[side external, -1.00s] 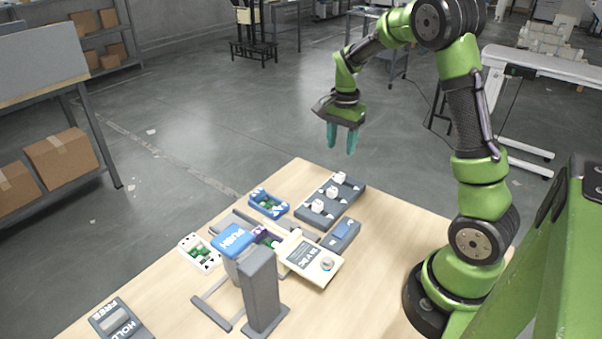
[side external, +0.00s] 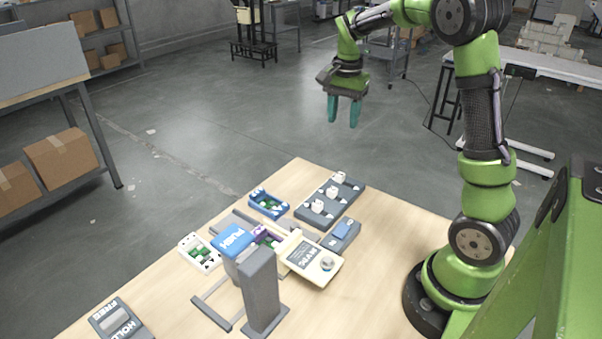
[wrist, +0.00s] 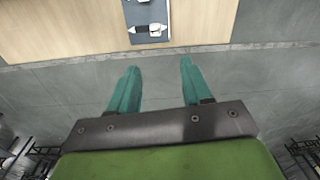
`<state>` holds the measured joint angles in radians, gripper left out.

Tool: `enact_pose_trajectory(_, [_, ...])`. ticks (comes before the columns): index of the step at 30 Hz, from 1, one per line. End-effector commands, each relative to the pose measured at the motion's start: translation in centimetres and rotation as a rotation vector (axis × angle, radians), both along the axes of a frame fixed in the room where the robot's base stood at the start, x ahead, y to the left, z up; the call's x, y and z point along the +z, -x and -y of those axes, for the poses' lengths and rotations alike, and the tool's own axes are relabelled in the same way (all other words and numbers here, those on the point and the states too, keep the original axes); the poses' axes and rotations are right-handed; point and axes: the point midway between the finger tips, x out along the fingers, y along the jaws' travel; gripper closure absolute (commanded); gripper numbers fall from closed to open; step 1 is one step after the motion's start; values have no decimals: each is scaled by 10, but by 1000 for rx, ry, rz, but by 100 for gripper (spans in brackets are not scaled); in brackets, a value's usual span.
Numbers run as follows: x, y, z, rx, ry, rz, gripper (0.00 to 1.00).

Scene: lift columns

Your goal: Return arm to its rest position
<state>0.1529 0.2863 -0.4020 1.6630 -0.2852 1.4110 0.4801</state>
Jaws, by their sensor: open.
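My gripper (side external: 344,111) has teal fingers and hangs pointing down in the air, well above and beyond the table's far edge in the side view. In the wrist view its two fingers (wrist: 155,88) stand wide apart with nothing between them. The green arm is raised and bent over from its base at the right of the table. Nothing touches the fingers.
The wooden table (side external: 390,235) carries a grey block with white knobs (side external: 318,206), a blue tray (side external: 268,203), a white tray (side external: 199,253), a cream meter box (side external: 313,262), a grey column (side external: 260,290) with a blue PUSH block (side external: 232,239), and a HOLD block (side external: 117,322).

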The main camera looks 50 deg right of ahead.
Motion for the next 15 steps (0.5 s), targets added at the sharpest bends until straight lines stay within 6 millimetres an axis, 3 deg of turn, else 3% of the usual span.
enact_pose_trajectory(2, [-5, 7, -18, 117, -17, 31, 51])
enact_pose_trajectory(8, [12, 29, -88, 465, -19, 209, 51])
enact_pose_trajectory(15, [33, 80, -174, 861, 68, 441, 51])
